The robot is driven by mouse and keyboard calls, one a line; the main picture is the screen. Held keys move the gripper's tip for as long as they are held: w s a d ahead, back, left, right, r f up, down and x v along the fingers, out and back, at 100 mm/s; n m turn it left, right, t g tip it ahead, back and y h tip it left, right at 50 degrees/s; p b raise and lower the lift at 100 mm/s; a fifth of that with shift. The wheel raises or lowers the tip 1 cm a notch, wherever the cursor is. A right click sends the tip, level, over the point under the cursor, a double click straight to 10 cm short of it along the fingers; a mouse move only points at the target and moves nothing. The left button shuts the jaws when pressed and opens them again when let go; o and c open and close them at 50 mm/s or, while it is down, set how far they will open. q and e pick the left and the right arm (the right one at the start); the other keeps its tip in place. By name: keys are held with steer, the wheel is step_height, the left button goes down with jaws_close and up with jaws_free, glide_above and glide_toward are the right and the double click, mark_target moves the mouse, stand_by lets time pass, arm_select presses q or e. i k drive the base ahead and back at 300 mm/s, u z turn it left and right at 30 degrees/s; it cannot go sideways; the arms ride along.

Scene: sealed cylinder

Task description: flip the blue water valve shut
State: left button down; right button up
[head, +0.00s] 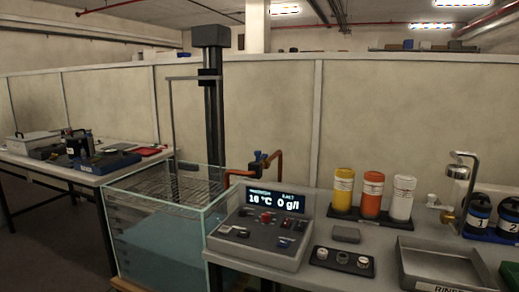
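The blue water valve (259,158) sits on an orange-brown pipe (272,170) behind the control console, near the middle of the head view. Its small blue handle rises above the pipe; it is too small to tell the exact turn of the handle. Nothing touches the valve. Neither of my grippers is in view.
Yellow, orange and white bottles (372,194) stand right of the valve. A metal sink tray (440,264) and tap are at right.

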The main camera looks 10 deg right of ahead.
mark_target(257, 154)
steer(key=z, duration=0.6)
steer(key=i, duration=0.65)
steer(key=z, duration=0.65)
